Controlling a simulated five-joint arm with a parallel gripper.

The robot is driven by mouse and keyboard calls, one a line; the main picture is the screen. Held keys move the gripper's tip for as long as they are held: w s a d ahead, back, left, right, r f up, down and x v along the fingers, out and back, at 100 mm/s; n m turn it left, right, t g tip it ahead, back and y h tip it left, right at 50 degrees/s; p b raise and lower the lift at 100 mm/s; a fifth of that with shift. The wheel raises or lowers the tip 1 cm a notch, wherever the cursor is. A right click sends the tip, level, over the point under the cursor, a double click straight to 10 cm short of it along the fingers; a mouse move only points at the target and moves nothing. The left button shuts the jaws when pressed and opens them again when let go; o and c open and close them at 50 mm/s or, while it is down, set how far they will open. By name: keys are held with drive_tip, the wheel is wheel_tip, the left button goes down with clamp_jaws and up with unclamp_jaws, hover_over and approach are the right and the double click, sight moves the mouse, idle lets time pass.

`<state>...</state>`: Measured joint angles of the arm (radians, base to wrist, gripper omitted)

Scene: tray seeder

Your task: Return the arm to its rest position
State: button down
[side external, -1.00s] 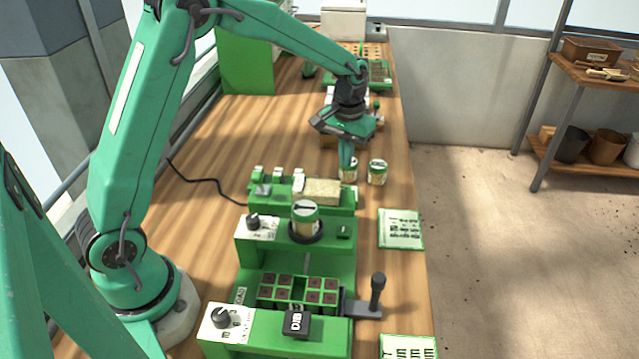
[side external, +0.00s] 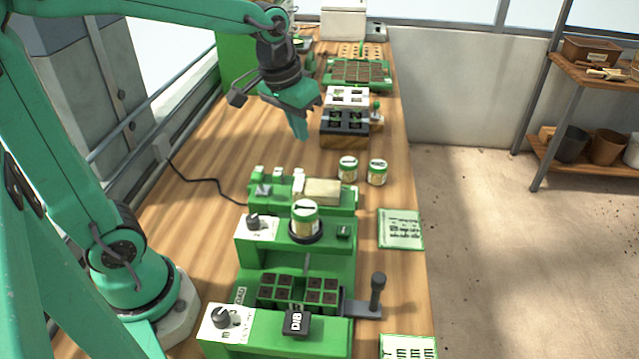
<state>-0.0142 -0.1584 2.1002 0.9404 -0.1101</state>
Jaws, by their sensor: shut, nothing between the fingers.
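My gripper (side external: 301,128) is in the upper middle of the side external view. It is shut and empty, with its fingertips pointing down. It hangs in the air above the wooden bench, to the left of the black and white block and behind the green station with switches. My arm reaches in from the left and bends down at the wrist.
Two seed cans (side external: 347,169) (side external: 377,172) stand on the bench (side external: 205,150). Another can (side external: 304,216) sits on the green seeder (side external: 345,262), which has a tray of dark cells and a lever (side external: 378,290). A black and white block (side external: 345,118) and a larger tray (side external: 358,73) stand behind.

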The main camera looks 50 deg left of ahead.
drive_tip(key=s+m+t, duration=0.1)
drive_tip(key=s+t, duration=0.1)
drive_tip(key=s, duration=1.1)
drive_tip(key=shift+d+r+t, duration=0.25)
drive_tip(key=shift+r+t, duration=0.05)
drive_tip(key=shift+r, duration=0.15)
